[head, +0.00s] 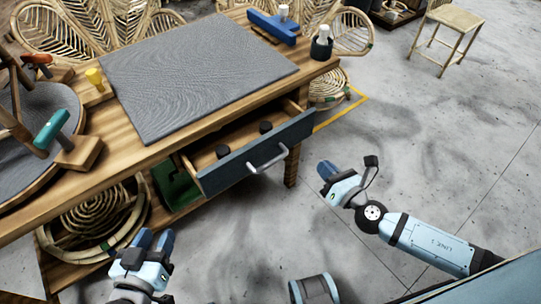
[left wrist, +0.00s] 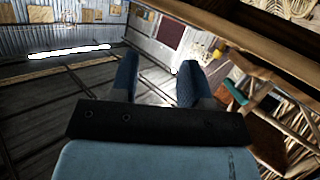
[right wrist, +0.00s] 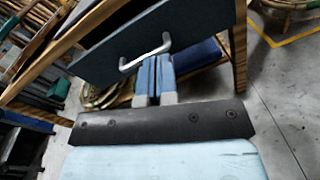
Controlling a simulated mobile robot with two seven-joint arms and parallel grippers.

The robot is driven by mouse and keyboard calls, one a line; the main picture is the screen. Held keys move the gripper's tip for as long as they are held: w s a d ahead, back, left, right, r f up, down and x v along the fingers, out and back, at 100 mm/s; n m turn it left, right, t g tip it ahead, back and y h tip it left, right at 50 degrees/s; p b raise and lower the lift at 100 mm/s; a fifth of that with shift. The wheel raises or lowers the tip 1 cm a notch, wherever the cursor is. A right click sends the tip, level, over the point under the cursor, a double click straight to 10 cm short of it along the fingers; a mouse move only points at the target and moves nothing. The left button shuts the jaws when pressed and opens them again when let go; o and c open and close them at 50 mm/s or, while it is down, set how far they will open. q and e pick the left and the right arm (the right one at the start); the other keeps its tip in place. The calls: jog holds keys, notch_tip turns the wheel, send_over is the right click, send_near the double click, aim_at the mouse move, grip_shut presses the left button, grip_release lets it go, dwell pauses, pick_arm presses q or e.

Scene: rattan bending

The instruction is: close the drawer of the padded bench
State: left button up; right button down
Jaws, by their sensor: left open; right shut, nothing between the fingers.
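The padded bench has a grey ribbed pad (head: 195,70) on its wooden top. Its drawer (head: 257,152) stands pulled out, with a dark blue-grey front, a pale bar handle (head: 267,161) and dark round items inside. My right gripper (head: 327,170) is to the right of the drawer front, apart from it. In the right wrist view its shut, empty fingers (right wrist: 154,77) appear just below the handle (right wrist: 146,54) and drawer front (right wrist: 150,35). My left gripper (head: 154,240) is open and empty, low in front of the bench's left part; its parted fingers show in the left wrist view (left wrist: 156,80).
Rattan coils (head: 95,220) and a green object (head: 175,185) sit below. A stool (head: 450,20) stands back right. Floor right of the bench is clear.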

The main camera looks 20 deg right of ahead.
notch_tip(320, 180, down, 2)
jog(key=n+y+b, duration=0.1)
jog(key=n, duration=0.4)
send_near(281, 132)
jog(key=shift+y, duration=0.3)
jog(key=x, duration=0.6)
jog(key=shift+w+f, duration=0.15)
jog(key=shift+w, duration=0.25)
pick_arm(q)
jog(key=f, duration=0.1)
jog(key=a+f, duration=0.1)
jog(key=f, duration=0.1)
jog(key=shift+s+a, duration=0.15)
jog(key=shift+s, duration=0.15)
pick_arm(e)
jog(key=shift+w+a, duration=0.2)
jog(key=shift+w, duration=0.15)
pick_arm(q)
jog(key=shift+w+d+r, duration=0.1)
jog(key=shift+w+r, duration=0.05)
jog(key=shift+r, duration=0.3)
jog(key=shift+w+d+r, duration=0.1)
jog(key=shift+r, duration=0.3)
pick_arm(e)
jog(key=x, duration=0.8)
pick_arm(q)
jog(key=shift+f, duration=0.15)
pick_arm(e)
jog(key=shift+w, duration=0.15)
